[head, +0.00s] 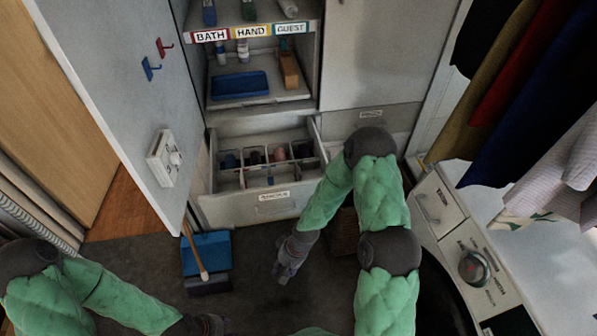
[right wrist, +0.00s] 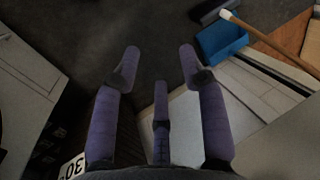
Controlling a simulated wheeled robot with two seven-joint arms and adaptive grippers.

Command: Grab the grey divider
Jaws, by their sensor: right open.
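A light grey divider (head: 243,176) with several compartments stands inside the pulled-out drawer (head: 237,212) at the cabinet's base in the head view. Small dark and coloured items sit in its compartments. My right gripper (head: 284,273) hangs over the dark floor in front of the drawer, apart from the divider. In the right wrist view its purple fingers (right wrist: 160,72) are spread and nothing is between them. The divider cannot be made out there. My left gripper (head: 211,324) is partly seen at the bottom edge of the head view; its fingers are unclear.
The open cabinet door (head: 125,90) bounds the left. A washing machine (head: 465,245) and hanging clothes (head: 525,80) stand at right. A blue tray (head: 239,84) sits on the shelf above.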

